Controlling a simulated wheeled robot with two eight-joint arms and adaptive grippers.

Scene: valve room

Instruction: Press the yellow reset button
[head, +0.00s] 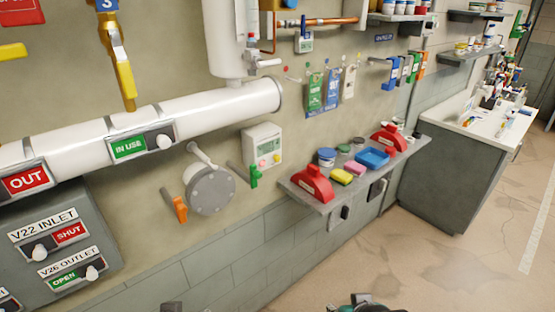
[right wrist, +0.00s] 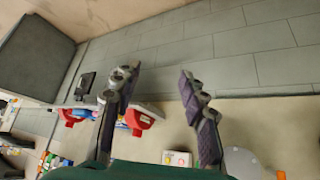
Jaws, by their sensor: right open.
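A white control box (head: 262,146) is on the wall in the middle of the head view. It has a small greenish screen and small coloured buttons (head: 268,161) on its lower front; at this size I cannot clearly tell which one is yellow. The box also shows upside down at the bottom of the right wrist view (right wrist: 177,158). My right gripper (right wrist: 153,82) is open and empty, its two fingers apart, with the box beyond them and lower in the picture. In the head view only a dark part of my arm shows at the bottom edge. My left gripper is not seen.
A white pipe (head: 215,112) runs above.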

